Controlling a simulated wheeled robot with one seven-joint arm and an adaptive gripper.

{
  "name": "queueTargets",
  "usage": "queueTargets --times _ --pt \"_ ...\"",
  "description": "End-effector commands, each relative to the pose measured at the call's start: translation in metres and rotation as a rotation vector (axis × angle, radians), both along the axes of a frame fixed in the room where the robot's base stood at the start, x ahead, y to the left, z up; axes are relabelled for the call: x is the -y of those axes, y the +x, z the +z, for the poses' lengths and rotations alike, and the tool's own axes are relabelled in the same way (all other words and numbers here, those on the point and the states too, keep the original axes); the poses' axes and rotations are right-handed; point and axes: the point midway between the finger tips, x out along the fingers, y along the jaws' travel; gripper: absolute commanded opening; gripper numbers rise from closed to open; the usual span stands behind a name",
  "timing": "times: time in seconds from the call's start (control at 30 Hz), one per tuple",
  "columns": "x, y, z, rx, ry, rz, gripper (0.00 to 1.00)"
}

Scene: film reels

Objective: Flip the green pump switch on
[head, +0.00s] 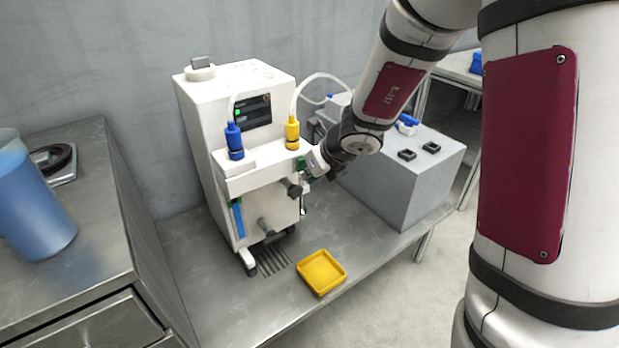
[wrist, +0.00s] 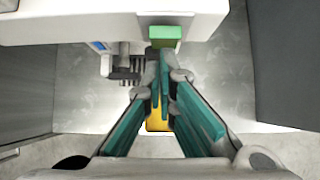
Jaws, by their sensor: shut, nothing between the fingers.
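The green pump switch (head: 301,164) is on the right front of the white machine (head: 190,110), beside the yellow-capped bottle. In the wrist view it shows as a green block (wrist: 165,36) on the underside edge of the white housing, just beyond my fingertips. My gripper (head: 297,190) is right at the machine's front, close to the switch. In the wrist view its fingers (wrist: 160,80) are closed together with nothing between them. I cannot tell whether the fingertips touch the switch. Which way the switch is set is not clear.
A yellow tray (head: 322,272) sits on the metal table below. Blue (head: 234,141) and yellow (head: 292,132) bottles stand on the machine's ledge. A grey box (head: 425,180) is at the right. A blue jug (head: 30,200) stands on the left counter.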

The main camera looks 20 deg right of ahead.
Motion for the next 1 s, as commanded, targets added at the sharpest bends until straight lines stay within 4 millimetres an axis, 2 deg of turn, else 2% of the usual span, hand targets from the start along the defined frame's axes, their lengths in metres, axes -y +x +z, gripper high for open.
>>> queueTargets --times 0.5,1.0 --pt "0.000 0.000 0.017 0.000 0.000 0.000 0.00" --pt "0.004 -0.001 0.018 -0.001 0.000 0.000 0.00"
